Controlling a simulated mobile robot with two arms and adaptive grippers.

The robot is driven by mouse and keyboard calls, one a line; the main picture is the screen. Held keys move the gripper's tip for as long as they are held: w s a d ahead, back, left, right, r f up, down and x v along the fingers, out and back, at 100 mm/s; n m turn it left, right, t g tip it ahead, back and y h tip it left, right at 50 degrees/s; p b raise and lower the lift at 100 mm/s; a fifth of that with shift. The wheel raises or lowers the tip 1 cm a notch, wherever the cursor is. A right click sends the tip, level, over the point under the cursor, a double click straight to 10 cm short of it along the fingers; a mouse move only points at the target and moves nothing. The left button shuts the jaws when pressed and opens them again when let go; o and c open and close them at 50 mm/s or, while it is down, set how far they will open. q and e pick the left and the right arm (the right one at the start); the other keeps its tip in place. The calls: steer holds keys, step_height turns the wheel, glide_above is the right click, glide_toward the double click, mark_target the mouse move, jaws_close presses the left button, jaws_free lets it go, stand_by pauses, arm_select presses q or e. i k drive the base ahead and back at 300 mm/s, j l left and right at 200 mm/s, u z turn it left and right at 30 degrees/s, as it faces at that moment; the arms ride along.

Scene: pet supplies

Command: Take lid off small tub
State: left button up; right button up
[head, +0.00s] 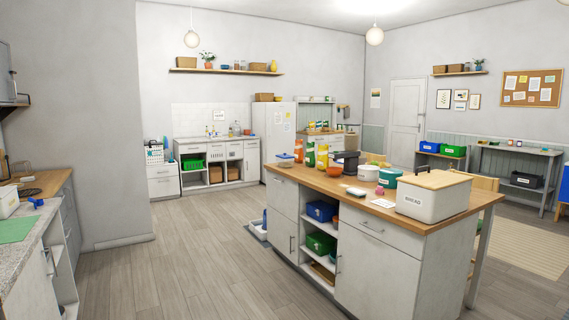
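Several containers stand on the kitchen island (290,176), and I cannot tell for sure which is the small tub. A small tub with a blue lid (285,160) sits at the island's far left end, its lid on top. A white round tub (368,173) and a teal round container (388,178) stand near the island's middle. A small red-topped item (379,190) lies in front of them, too small to make out. Neither of my grippers shows in the head view.
A white bread bin (433,202) with a wooden lid stands on the island's near right. Orange and green jars (310,154) and a dark pot (347,160) are behind the tubs. The wooden floor (185,245) left of the island is clear. A counter (30,225) runs along the left edge.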

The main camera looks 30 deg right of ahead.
mark_target(287, 162)
steer(key=i+l+z, duration=0.1)
steer(key=i+z, duration=0.35)
steer(key=i, duration=4.7)
steer(key=i+j+z, duration=0.1)
steer(key=i, duration=0.55)
steer(key=i+j, duration=0.1)
steer(key=i, duration=0.5)
steer(key=z, duration=0.05)
